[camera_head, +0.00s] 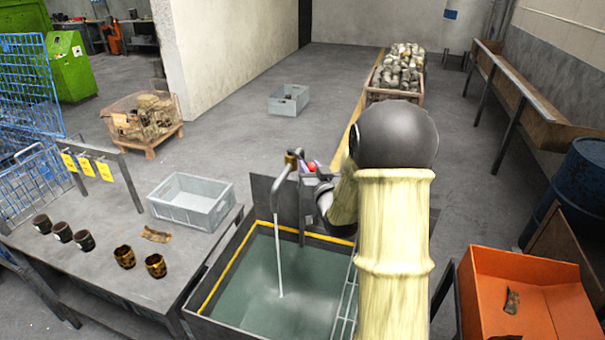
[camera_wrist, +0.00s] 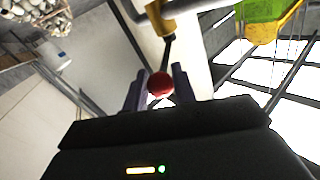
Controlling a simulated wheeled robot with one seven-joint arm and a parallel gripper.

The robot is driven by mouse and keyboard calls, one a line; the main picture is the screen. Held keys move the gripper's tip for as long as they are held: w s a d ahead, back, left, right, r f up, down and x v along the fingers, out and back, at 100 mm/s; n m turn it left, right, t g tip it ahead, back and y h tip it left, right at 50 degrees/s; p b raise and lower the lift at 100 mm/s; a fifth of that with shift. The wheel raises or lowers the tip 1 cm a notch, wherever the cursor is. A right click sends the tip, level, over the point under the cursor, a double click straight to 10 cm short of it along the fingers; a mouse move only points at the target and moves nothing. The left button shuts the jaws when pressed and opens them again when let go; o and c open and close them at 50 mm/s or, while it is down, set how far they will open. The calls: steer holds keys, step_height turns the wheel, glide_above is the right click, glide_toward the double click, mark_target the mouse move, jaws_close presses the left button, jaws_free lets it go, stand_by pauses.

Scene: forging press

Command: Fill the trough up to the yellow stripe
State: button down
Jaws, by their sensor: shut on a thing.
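The trough (camera_head: 205,325) is a dark open tank holding grey-green water (camera_head: 262,272). A yellow stripe (camera_head: 226,263) runs along its inner wall. The water surface lies below the stripe, with a dark band of wall showing between them. A grey curved tap (camera_head: 279,188) stands at the far side, and a pale stream (camera_head: 279,250) falls from its spout into the water. My gripper (camera_head: 310,172) is at the tap's red knob (camera_head: 312,166). In the wrist view my gripper (camera_wrist: 159,88) is shut on the red knob (camera_wrist: 160,84), between its two fingers. My arm hides the trough's right part.
A table (camera_head: 110,295) at left holds a grey crate (camera_head: 193,202) and several dark cups. An orange bin (camera_head: 485,270) stands at right, near a blue barrel (camera_head: 580,185). A filled crate (camera_head: 393,95) stands behind. Open floor (camera_head: 230,145) lies beyond the trough.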

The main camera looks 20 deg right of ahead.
steer(key=shift+a+r, duration=0.1)
stand_by(0.3)
steer(key=c, duration=1.2)
jaws_free()
steer(key=shift+s+a+b, duration=0.15)
steer(key=shift+s+b, duration=2.25)
steer(key=shift+s, duration=0.5)
steer(key=shift+s+a+b, duration=0.2)
steer(key=shift+s+b, duration=2.2)
steer(key=shift+s, duration=0.45)
steer(key=shift+s+a+b, duration=0.15)
steer(key=shift+s+b, duration=2.25)
steer(key=shift+s, duration=0.5)
